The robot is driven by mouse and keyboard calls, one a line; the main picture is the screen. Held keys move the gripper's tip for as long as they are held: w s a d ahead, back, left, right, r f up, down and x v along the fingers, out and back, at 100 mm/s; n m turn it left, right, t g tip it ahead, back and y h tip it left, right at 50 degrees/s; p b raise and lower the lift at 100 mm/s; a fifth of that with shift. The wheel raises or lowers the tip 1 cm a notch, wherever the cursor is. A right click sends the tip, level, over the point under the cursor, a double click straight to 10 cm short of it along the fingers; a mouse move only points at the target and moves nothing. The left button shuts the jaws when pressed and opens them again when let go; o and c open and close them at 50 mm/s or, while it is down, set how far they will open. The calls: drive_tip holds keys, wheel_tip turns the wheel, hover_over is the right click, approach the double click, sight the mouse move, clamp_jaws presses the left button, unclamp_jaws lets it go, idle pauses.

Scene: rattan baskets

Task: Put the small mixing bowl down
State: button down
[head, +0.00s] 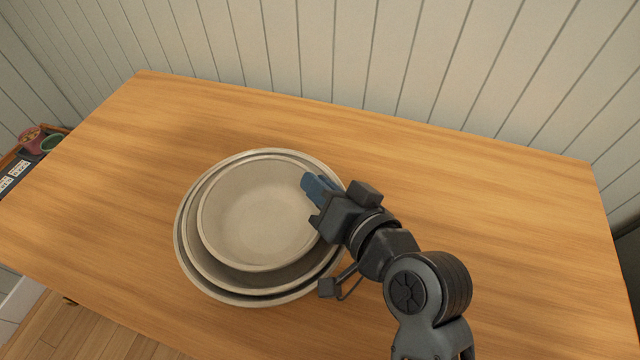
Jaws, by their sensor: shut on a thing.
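The small mixing bowl (255,215) is a pale grey-beige round bowl in the middle of the head view. It sits in or just above two larger bowls of the same colour, and whether it touches them cannot be told. The rims of the larger bowls (225,292) show around it, widest at the lower left. My gripper (314,188), with blue fingertips, is shut on the small bowl's rim at its right side. The inside of the small bowl looks empty. The contact at the far finger is partly hidden by the gripper.
The bowls stand on a wooden table (480,210) with bare room to the right, behind and left. A panelled wall (420,60) rises behind it. At the far left, beyond the table edge, a pink item (31,138) and a green cup (51,143) stand on a dark surface.

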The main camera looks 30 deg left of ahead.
drive_tip(key=shift+f, duration=0.1)
drive_tip(key=c, duration=1.4)
unclamp_jaws()
drive_tip(key=shift+s+f, duration=0.1)
drive_tip(key=shift+f, duration=0.15)
drive_tip(key=shift+r, duration=0.2)
drive_tip(key=v, duration=0.8)
drive_tip(key=r+b+v, duration=0.1)
drive_tip(key=v, duration=0.3)
drive_tip(key=shift+r, duration=0.2)
